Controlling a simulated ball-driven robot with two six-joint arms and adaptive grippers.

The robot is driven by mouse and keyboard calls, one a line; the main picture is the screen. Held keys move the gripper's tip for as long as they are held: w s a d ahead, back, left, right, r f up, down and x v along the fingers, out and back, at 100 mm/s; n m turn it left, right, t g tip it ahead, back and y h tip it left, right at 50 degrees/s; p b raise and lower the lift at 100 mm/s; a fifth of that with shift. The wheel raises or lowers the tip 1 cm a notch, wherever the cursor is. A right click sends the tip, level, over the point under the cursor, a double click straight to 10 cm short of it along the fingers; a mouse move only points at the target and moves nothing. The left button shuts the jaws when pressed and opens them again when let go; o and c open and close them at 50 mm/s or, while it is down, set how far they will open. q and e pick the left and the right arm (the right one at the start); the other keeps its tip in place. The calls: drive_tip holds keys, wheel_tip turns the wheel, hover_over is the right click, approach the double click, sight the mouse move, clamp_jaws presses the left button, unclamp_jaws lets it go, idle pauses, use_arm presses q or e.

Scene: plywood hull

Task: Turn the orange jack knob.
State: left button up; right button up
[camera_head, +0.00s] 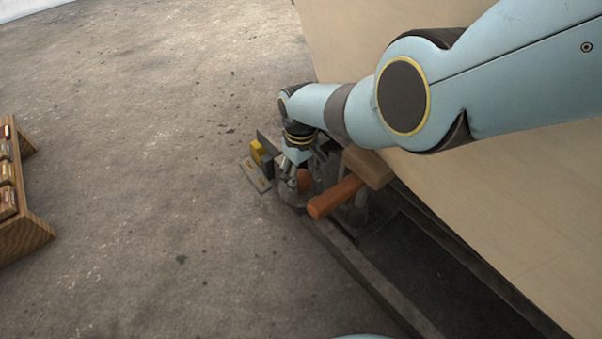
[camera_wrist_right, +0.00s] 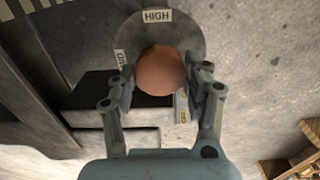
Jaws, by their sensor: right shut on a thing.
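The orange jack knob (camera_head: 304,180) is a round knob, partly hidden by my right gripper in the head view. In the right wrist view the knob (camera_wrist_right: 160,70) sits between the two fingers, in front of a grey round dial plate (camera_wrist_right: 190,30) with a white "HIGH" label (camera_wrist_right: 157,16) and another label at its left, partly covered. My right gripper (camera_head: 301,174) reaches down to the knob and is shut on it; its fingers (camera_wrist_right: 163,84) show on both sides of the knob. My left gripper is not in view.
An orange-brown cylinder (camera_head: 335,197) and a wooden block (camera_head: 368,168) lie just right of the gripper. A yellow and dark object (camera_head: 262,152) stands close on its left. A large plywood panel (camera_head: 480,190) fills the right. A wooden rack (camera_head: 22,225) stands far left; open floor lies between.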

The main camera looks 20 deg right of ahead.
sight(301, 177)
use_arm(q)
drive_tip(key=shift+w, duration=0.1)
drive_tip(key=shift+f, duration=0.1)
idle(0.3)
use_arm(e)
drive_tip(key=o, duration=0.7)
drive_tip(key=shift+o, duration=0.9)
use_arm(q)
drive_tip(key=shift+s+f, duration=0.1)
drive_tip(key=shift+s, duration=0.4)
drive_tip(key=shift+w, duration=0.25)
use_arm(e)
wheel_tip(301, 177, up, 12)
